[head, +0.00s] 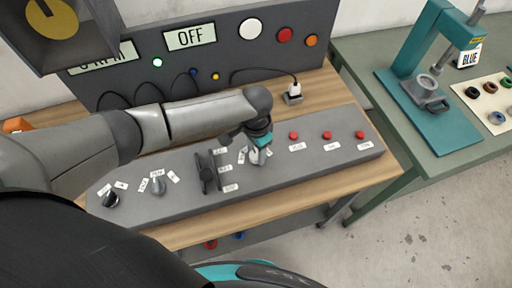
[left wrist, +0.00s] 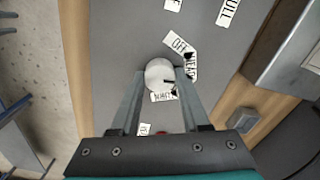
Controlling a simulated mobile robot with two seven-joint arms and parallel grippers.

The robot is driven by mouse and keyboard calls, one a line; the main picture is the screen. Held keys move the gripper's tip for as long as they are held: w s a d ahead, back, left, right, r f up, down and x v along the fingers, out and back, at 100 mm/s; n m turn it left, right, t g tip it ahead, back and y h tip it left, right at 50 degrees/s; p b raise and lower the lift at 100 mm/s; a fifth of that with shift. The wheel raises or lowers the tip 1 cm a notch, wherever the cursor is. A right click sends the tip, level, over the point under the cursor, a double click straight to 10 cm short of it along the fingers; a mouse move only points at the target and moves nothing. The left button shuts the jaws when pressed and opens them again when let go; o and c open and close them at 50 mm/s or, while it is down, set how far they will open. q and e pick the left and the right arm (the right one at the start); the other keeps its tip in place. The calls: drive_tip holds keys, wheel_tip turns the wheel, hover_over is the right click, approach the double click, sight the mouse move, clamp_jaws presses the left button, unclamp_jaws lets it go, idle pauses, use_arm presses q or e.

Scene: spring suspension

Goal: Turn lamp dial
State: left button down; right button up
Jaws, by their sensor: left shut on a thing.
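My left gripper (head: 258,150) reaches down onto the grey control panel (head: 320,146), right of the black lever. In the left wrist view its two fingers (left wrist: 160,80) are shut on a pale round dial (left wrist: 160,73), one finger on each side. Small labels surround this dial, one reading OFF (left wrist: 178,43) and one that seems to read HEAD. In the head view the gripper hides most of the dial. My right gripper is in neither view.
The black lever (head: 207,172) stands close left of the gripper. Further left are a grey knob (head: 158,187) and a black knob (head: 111,200). Three red buttons (head: 327,135) lie to the right. Behind, a display (head: 190,36) reads OFF. A teal press (head: 438,100) stands on another table.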

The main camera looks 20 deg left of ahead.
sight(256, 155)
use_arm(q)
drive_tip(key=shift+r+m+p, duration=0.1)
drive_tip(key=shift+m+p, duration=0.45)
drive_tip(key=shift+m, duration=0.65)
drive_tip(key=shift+m+p, duration=0.35)
drive_tip(key=shift+m, duration=0.85)
drive_tip(key=shift+c, duration=1.9)
unclamp_jaws()
wheel_tip(256, 155, up, 15)
drive_tip(key=p, duration=0.1)
drive_tip(key=shift+s, duration=0.1)
